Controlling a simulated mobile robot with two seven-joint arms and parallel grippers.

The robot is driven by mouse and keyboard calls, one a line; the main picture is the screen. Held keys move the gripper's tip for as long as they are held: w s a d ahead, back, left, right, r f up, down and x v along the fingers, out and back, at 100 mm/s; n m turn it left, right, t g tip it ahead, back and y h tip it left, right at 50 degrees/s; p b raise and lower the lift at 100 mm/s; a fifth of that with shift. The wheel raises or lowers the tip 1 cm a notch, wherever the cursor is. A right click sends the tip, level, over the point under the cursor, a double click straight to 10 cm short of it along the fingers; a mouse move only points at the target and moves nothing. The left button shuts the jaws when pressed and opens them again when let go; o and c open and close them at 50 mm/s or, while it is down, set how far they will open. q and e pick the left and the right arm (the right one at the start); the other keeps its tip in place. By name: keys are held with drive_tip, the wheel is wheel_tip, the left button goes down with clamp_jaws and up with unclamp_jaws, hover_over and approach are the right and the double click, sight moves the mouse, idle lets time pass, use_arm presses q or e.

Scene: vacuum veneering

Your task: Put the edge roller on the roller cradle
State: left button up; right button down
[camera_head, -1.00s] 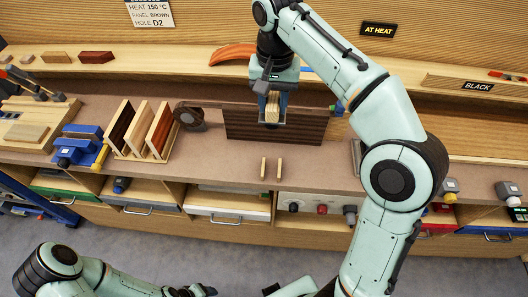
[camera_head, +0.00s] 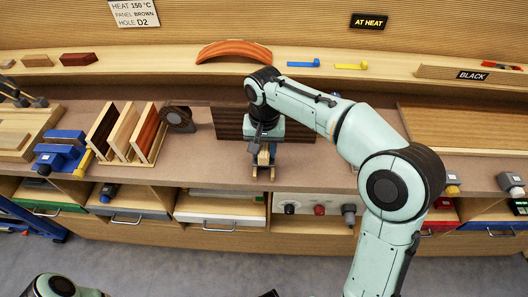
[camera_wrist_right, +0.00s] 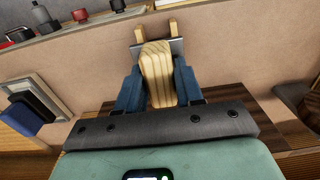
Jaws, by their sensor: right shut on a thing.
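My right gripper (camera_head: 263,158) is low over the front of the bench and points down. It is shut on the edge roller, whose pale striped wooden body (camera_wrist_right: 157,75) shows between the blue fingers (camera_wrist_right: 156,92) in the right wrist view. A grey part of the roller (camera_wrist_right: 176,46) lies at its far end. The roller cradle shows as two short pale wooden rails (camera_head: 272,173), just under and in front of the gripper. Their ends (camera_wrist_right: 140,35) show beyond the roller in the wrist view. I cannot tell whether the roller touches the rails. My left gripper is out of view.
A dark striped panel (camera_head: 228,123) lies behind the gripper. A dark tape roll (camera_head: 178,118) and a rack of upright veneer boards (camera_head: 126,132) stand to the left, beside a blue clamp-like tool (camera_head: 62,152). Drawers and knobs (camera_head: 319,210) line the bench front.

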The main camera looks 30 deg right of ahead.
sight(264, 148)
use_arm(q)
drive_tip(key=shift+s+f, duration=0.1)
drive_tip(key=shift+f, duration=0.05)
use_arm(e)
drive_tip(key=shift+f, duration=0.65)
drive_tip(key=shift+f+b, duration=0.35)
drive_tip(key=shift+f, duration=0.25)
drive_tip(key=c, duration=0.7)
unclamp_jaws()
use_arm(q)
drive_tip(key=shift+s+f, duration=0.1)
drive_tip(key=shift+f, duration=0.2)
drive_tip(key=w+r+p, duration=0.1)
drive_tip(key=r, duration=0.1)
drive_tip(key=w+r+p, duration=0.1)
drive_tip(key=p, duration=0.1)
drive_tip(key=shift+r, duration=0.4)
use_arm(e)
wheel_tip(264, 148, up, 13)
drive_tip(key=shift+r, duration=0.15)
